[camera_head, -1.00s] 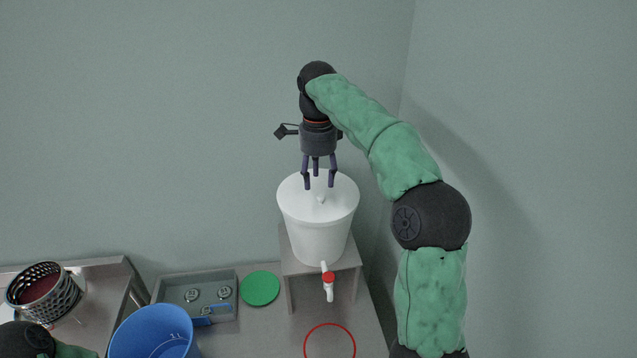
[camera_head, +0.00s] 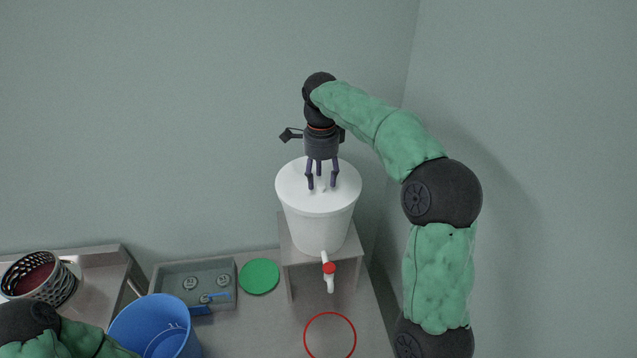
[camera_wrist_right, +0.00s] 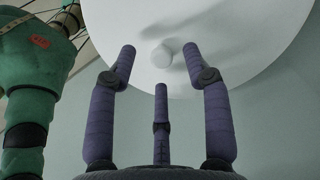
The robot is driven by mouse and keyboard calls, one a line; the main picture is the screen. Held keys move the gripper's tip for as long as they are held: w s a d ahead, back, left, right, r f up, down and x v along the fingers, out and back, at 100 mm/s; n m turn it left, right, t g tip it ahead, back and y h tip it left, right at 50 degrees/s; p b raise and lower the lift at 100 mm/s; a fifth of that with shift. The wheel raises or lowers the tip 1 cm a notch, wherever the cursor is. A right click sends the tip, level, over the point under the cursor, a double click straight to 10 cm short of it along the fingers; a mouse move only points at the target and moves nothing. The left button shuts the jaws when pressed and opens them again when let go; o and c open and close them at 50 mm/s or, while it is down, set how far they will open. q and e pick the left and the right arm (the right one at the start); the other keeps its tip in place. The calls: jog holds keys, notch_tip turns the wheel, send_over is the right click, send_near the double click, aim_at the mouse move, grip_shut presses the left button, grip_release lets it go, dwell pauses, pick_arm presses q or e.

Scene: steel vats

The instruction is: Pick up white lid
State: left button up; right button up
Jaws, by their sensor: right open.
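The white lid (camera_head: 341,196) lies on top of a white bucket (camera_head: 321,231) with a red-and-white tap at its front. A small white knob stands up in the lid's middle; in the right wrist view the knob (camera_wrist_right: 162,56) shows between the fingertips, on the lid's face (camera_wrist_right: 235,40). My right gripper (camera_head: 321,186) points down over the lid with its purple fingers spread. It is open and empty, and its fingers are around the knob without visible contact. My left arm shows at the lower left; its gripper is out of frame.
The bucket stands on a small grey stand (camera_head: 348,251). To the left are a green disc (camera_head: 259,276), a grey tray (camera_head: 165,285), a blue bucket (camera_head: 130,328) and a perforated basket (camera_head: 62,289). A red ring (camera_head: 330,314) lies in front. Walls are behind and right.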

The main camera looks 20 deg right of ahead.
aim_at(321, 184)
jog(key=shift+w+d+f, duration=0.1)
jog(key=shift+d+f, duration=0.05)
jog(key=shift+f, duration=1.4)
grip_shut()
jog(key=shift+r, duration=0.1)
